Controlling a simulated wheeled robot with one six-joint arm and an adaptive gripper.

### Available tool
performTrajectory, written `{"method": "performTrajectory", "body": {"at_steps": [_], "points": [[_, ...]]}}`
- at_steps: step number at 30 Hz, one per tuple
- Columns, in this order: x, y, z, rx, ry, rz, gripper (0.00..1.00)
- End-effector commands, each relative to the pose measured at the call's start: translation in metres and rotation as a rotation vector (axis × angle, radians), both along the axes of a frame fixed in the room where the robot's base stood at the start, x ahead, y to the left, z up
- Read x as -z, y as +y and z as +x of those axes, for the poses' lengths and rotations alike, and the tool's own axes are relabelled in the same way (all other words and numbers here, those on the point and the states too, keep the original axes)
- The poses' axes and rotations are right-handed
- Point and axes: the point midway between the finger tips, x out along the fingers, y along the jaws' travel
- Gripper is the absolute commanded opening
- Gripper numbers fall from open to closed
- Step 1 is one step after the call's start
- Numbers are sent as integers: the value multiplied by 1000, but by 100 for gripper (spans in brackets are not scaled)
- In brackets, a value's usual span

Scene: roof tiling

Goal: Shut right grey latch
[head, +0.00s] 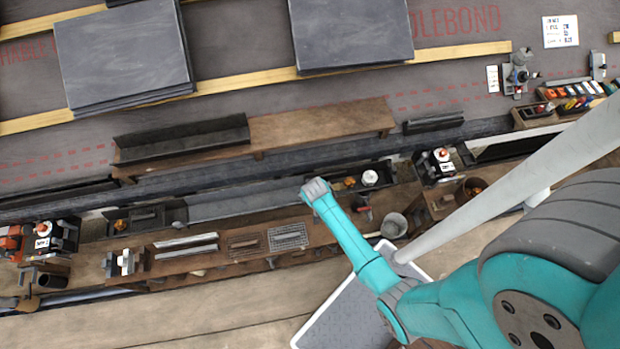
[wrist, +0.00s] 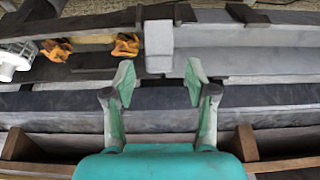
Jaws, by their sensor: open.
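A pale grey block (wrist: 158,45), apparently the right grey latch, sits across the gutter joint in the wrist view. A short tab hangs from its lower end, and I cannot tell whether it is open or shut. My gripper (wrist: 160,80) is open and empty. Its two fingers stand apart on either side of the block's line, just below it in the wrist view, with no contact visible. In the head view my gripper (head: 316,190) hangs over the right end of the grey gutter (head: 250,200) and hides the joint there.
Orange leaves (wrist: 125,45) and a white caged object (wrist: 12,58) lie on the left in the wrist view. A wooden bench (head: 200,258) holds metal strips and grates. A grey bucket (head: 393,225) stands right of my arm. Slate stacks (head: 122,50) lie on the roof above.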

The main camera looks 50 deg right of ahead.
Motion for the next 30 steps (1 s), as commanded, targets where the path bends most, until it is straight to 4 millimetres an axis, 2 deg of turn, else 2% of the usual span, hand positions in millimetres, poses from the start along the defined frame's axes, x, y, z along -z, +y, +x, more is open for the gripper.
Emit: {"method": "performTrajectory", "body": {"at_steps": [12, 19, 30], "points": [[6, -1, 1, 0, 1, 1, 56], [6, -1, 1, 0, 1, 1, 0], [6, -3, 5, 1, 35, 24, 0]]}}
